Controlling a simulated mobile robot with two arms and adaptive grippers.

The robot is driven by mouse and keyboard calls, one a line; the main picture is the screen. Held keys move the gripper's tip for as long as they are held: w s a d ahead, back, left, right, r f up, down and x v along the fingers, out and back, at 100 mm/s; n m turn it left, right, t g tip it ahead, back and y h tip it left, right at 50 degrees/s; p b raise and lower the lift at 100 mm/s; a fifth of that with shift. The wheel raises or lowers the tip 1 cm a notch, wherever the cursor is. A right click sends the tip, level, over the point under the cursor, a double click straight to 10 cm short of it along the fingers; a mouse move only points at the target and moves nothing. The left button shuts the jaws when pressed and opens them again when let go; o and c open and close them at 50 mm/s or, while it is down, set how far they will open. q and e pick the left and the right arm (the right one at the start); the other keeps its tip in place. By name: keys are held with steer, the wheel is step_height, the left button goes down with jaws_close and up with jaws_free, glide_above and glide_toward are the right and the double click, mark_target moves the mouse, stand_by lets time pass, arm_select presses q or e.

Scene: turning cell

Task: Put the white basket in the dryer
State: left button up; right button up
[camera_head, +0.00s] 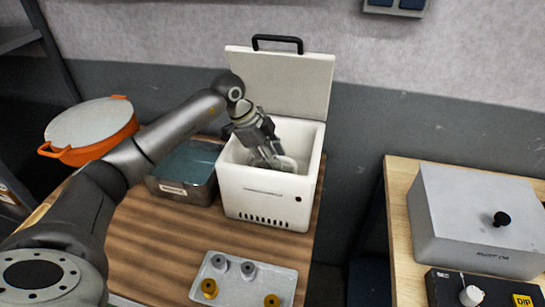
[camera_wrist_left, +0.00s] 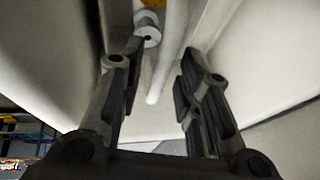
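The dryer (camera_head: 263,204) is a white box with its lid (camera_head: 290,82) standing open at the back, on the wooden table. My left gripper (camera_head: 272,162) reaches down inside its opening. A pale rounded part, seemingly of the white basket (camera_head: 287,163), shows at the fingertips inside the dryer; the rest is hidden by the gripper and the front wall. In the left wrist view the fingers (camera_wrist_left: 160,85) stand apart, with a pale rounded bar (camera_wrist_left: 169,62) between them and a grey spool-like piece (camera_wrist_left: 147,28) beyond. I cannot tell whether the bar belongs to the basket. My right gripper is not in view.
A tray (camera_head: 228,291) with several grey and yellow pieces lies in front of the dryer. A glass-like container (camera_head: 188,171) and an orange pot (camera_head: 92,130) stand to its left. A grey box (camera_head: 477,220) and black control unit (camera_head: 484,288) occupy the right table.

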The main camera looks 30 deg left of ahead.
arm_select(q)
steer(key=b+v, duration=0.2)
steer(key=v, duration=0.9)
steer(key=shift+r, duration=0.15)
steer(key=shift+a, duration=0.15)
stand_by(0.6)
